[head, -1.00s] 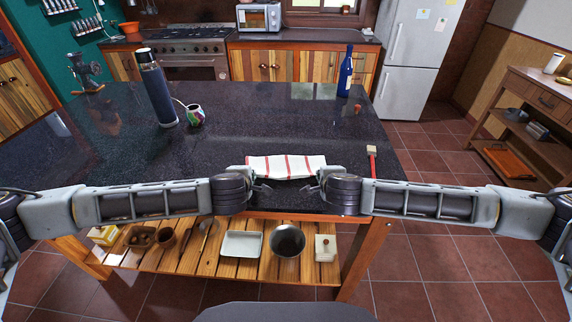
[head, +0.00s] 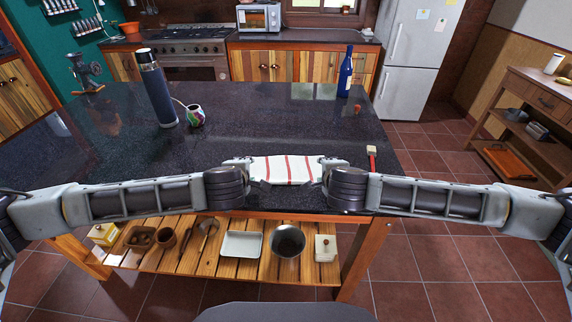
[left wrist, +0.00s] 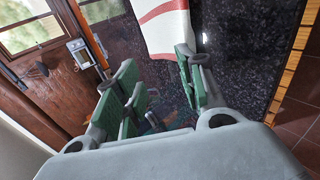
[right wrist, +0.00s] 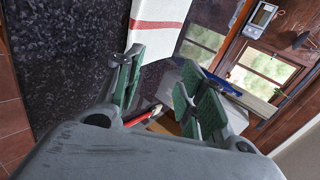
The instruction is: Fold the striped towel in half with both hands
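The white towel with red stripes (head: 286,170) lies near the front edge of the dark counter, between my two grippers. It also shows at the top of the left wrist view (left wrist: 165,25) and the right wrist view (right wrist: 157,25). My left gripper (left wrist: 160,85) is open at the towel's left end, one green-padded finger close to the cloth. My right gripper (right wrist: 165,92) is open at the right end, one finger likewise close to the cloth. I cannot tell whether these fingers touch it. My wrists hide parts of the towel's ends in the head view.
A red-handled brush (head: 372,158) lies right of the towel. A dark blue flask (head: 157,90), a patterned cup (head: 195,116) and a blue bottle (head: 345,72) stand farther back. The counter (head: 265,115) is clear behind the towel. A slatted shelf with dishes is below.

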